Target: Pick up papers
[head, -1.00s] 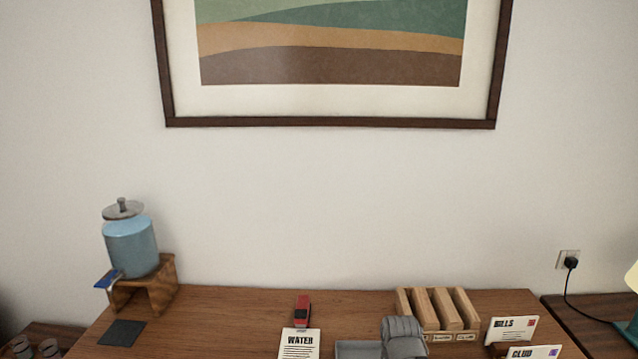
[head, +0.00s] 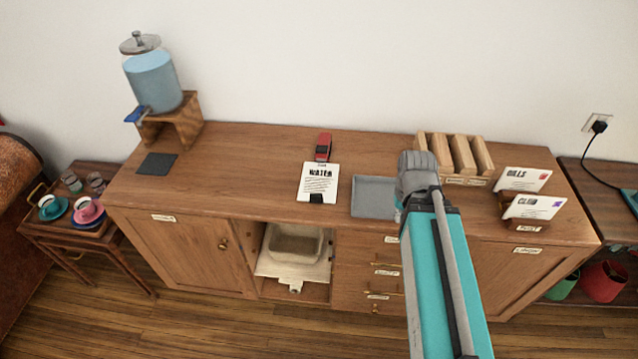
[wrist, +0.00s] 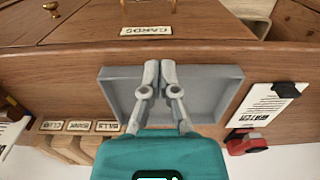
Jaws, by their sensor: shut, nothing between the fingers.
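A white paper headed WATER (head: 318,183) lies on the wooden sideboard, with a dark clip at its lower edge; it also shows in the wrist view (wrist: 262,108). Two white envelopes, BILLS (head: 523,179) and CLUB (head: 534,207), stand in a holder at the right. A shallow grey tray (head: 374,197) sits right of the WATER paper and appears empty. My gripper (wrist: 160,66) is shut and empty, with its fingers over the tray (wrist: 219,95) in the wrist view. In the head view my arm hides most of the gripper.
A wooden sorter (head: 462,155) with labelled slots stands behind my arm. A red stapler-like object (head: 323,147) lies behind the WATER paper. A water dispenser (head: 154,82) on a wooden stand and a dark mat (head: 157,164) are at the left. The sideboard between mat and paper is clear.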

